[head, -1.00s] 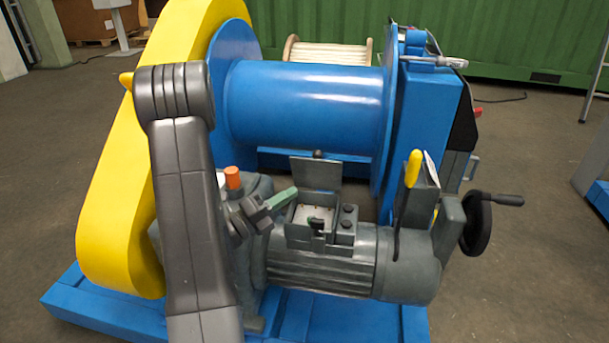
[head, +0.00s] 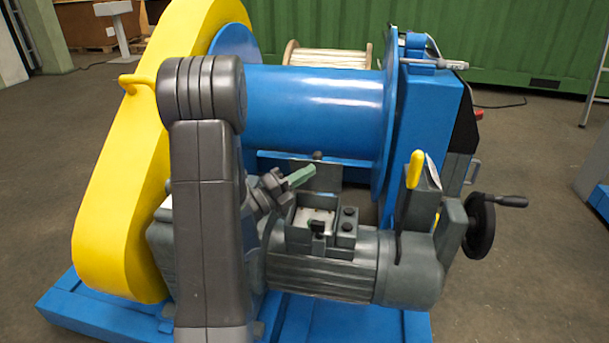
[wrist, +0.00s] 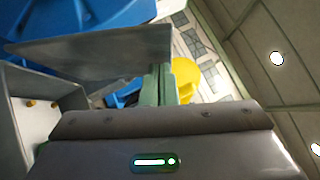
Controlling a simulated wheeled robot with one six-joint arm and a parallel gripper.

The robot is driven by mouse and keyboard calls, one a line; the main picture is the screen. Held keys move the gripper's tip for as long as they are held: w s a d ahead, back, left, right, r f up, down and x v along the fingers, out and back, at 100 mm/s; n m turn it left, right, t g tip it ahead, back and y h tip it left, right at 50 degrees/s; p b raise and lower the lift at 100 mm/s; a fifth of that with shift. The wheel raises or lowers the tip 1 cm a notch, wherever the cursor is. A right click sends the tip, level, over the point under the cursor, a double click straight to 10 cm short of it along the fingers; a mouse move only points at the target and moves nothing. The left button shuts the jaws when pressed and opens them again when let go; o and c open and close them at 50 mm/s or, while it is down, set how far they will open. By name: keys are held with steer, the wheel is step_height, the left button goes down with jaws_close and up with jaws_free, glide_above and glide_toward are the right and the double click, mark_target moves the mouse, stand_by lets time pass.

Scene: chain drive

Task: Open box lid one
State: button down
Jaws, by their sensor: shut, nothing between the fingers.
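The grey terminal box (head: 313,218) sits on top of the grey motor. Its lid (head: 329,177) stands raised, roughly upright, at the back of the box, so the box's pale inside shows. My gripper (head: 303,177) has green fingers, shut and empty, in front of the left part of the lid in the head view. In the wrist view the fingers (wrist: 158,85) point up beside the right end of the grey lid plate (wrist: 95,52). The open box (wrist: 40,118) shows at lower left there. Whether the fingers touch the lid I cannot tell.
A blue winch drum (head: 312,108) stands behind the box, with a yellow chain guard (head: 115,190) on the left. A yellow-handled lever (head: 415,170) and a black handwheel (head: 480,225) are on the right. My arm hides part of the machine.

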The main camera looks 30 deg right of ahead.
mark_target(306, 161)
steer(key=w+r+n+p, duration=0.1)
steer(key=p, duration=0.3)
steer(key=d+r+n+y+p, duration=0.1)
steer(key=p, duration=0.4)
steer(key=shift+w+d+r+y, duration=0.15)
steer(key=shift+w+d+y, duration=0.15)
steer(key=shift+w, duration=0.1)
steer(key=p, duration=0.2)
steer(key=w+d+n+y+p, duration=0.1)
steer(key=p, duration=0.2)
steer(key=shift+w+d+r+t, duration=0.1)
steer(key=shift+w+r+t, duration=0.15)
steer(key=shift+w+t, duration=0.05)
steer(key=w+n+y+p, duration=0.1)
steer(key=p, duration=0.1)
steer(key=shift+d+p, duration=0.35)
steer(key=shift+d, duration=0.05)
steer(key=shift+w+d+f+n+p, duration=0.2)
steer(key=shift+d+n+p, duration=0.1)
steer(key=shift+p, duration=0.35)
steer(key=shift+a, duration=0.15)
